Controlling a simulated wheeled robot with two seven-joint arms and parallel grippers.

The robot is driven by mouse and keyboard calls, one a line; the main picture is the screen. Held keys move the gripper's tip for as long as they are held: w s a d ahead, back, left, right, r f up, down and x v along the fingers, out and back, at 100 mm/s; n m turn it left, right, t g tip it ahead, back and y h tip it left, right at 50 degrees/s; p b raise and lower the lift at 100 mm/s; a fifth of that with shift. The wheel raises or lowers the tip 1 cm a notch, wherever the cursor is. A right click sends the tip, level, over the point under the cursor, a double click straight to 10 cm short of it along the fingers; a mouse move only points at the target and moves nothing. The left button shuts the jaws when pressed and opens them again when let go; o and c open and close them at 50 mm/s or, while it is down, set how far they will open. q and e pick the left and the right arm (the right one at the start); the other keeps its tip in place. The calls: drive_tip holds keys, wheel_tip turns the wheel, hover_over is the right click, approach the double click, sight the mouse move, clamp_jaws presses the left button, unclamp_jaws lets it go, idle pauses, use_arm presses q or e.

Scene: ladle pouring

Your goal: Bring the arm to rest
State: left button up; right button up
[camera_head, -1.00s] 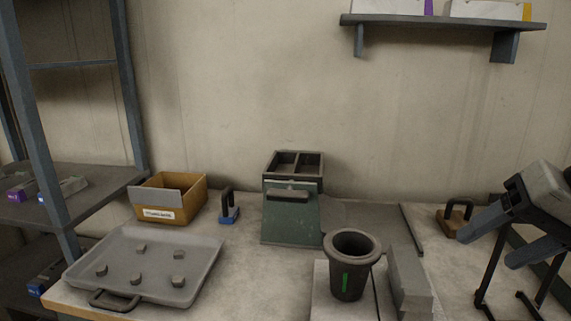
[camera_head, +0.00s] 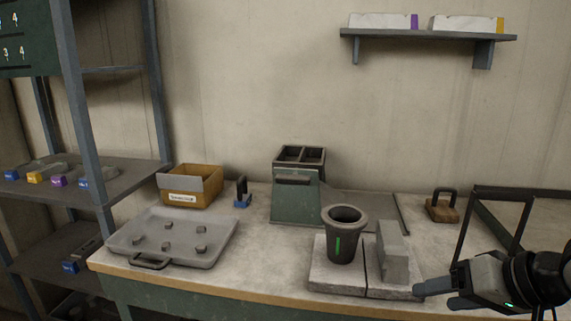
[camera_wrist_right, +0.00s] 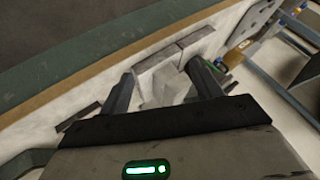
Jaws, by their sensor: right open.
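My right gripper (camera_head: 440,288) is at the lower right of the head view, beside the table's front right part and clear of the cup and blocks. It is open, with nothing between its fingers. In the right wrist view its two dark fingers (camera_wrist_right: 163,88) stand apart, with the pale slabs beyond them. My left gripper shows in neither view.
A dark cup (camera_head: 342,250) with a green mark stands on pale slabs (camera_head: 325,279) beside an upright grey block (camera_head: 393,262). A tray (camera_head: 187,228) with several lumps, a cardboard box (camera_head: 205,190) and a green two-compartment bin (camera_head: 296,205) share the table. A dark frame (camera_head: 520,195) stands at right.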

drive_tip(key=s+a+f+n+t, duration=0.15)
drive_tip(key=a+f, duration=0.35)
drive_tip(key=f, duration=0.8)
drive_tip(key=s+a+f+n+t+h+p, duration=0.1)
drive_tip(key=s+a+f+n+t, duration=0.1)
drive_tip(key=s+a+f, duration=0.6)
drive_tip(key=s+f, duration=0.1)
drive_tip(key=s, duration=0.1)
drive_tip(key=shift+s+h, duration=0.3)
drive_tip(key=shift+h, duration=0.1)
drive_tip(key=shift+f, duration=0.1)
